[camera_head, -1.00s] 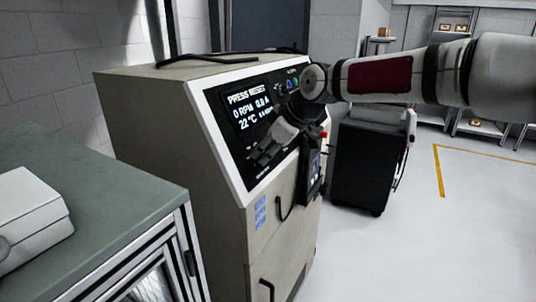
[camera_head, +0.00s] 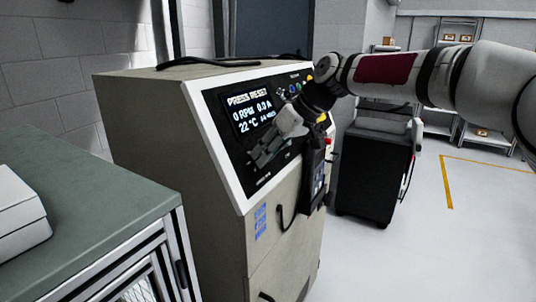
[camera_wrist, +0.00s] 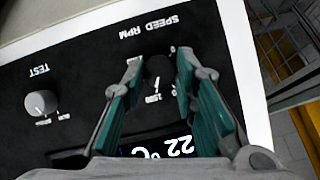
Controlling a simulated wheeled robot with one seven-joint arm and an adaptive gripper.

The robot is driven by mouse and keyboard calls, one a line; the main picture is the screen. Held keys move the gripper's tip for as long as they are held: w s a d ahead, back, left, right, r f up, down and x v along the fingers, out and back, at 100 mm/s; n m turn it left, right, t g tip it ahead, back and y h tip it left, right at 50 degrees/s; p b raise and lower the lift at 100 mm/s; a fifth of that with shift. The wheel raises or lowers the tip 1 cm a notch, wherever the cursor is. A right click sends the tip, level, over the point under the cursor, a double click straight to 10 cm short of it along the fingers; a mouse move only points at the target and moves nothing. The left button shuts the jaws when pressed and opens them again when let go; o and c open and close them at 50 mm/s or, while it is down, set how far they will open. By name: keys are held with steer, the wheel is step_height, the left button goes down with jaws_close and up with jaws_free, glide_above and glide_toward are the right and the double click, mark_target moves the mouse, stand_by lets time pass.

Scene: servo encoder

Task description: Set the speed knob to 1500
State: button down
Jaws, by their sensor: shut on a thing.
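The speed knob (camera_wrist: 158,71) is a dark round knob under the upside-down "SPEED RPM" label in the wrist view. My gripper (camera_wrist: 158,73) has its teal-padded fingers on either side of it and is shut on it. A pale pointer mark on the knob faces the scale numbers on the display side; I cannot read them surely. In the head view my gripper (camera_head: 268,152) is at the lower part of the cabinet's black panel (camera_head: 225,135), and its fingers and wrist hide the knob. The display (camera_head: 252,111) reads "PRESS RESET", 0 RPM and 22 °C.
A grey TEST knob (camera_wrist: 42,103) sits beside the speed knob. Coloured buttons (camera_head: 293,88) are higher on the panel. A dark handheld pendant (camera_head: 314,176) hangs at the cabinet's right edge. A green-topped bench (camera_head: 100,205) stands at the left, and a black cart (camera_head: 372,170) behind.

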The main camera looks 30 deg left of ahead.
steer(key=shift+d+f, duration=0.1)
steer(key=shift+f, duration=0.1)
steer(key=c, duration=1.3)
jaws_free()
steer(key=shift+r, duration=0.15)
steer(key=v, duration=1.1)
steer(key=shift+d+r, duration=0.25)
steer(key=shift+r, duration=0.05)
